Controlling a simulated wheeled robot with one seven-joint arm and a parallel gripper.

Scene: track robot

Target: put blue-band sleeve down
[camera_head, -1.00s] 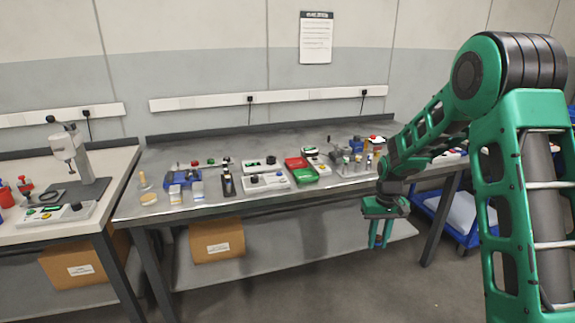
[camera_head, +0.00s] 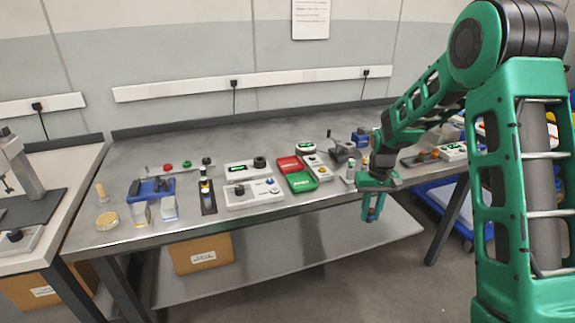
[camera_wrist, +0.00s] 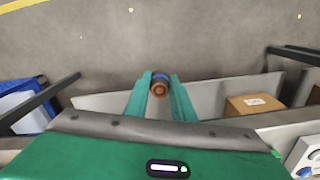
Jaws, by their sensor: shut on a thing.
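My gripper (camera_head: 373,209) hangs in front of the metal bench's front edge, at the right of the head view, fingers pointing down. In the wrist view my gripper (camera_wrist: 161,88) is shut on the blue-band sleeve (camera_wrist: 160,87). The sleeve shows its round end, with a brown-orange ring and a dark blue band. It sits between the two green fingertips, over the floor and the bench's lower shelf. In the head view the sleeve is too small to make out clearly.
The metal bench (camera_head: 140,240) carries a red tray (camera_head: 289,164), a green tray (camera_head: 301,182), a grey control box (camera_head: 253,193) and a blue fixture (camera_head: 151,189). A cardboard box (camera_head: 201,254) stands on the lower shelf. The bench's back strip is mostly clear.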

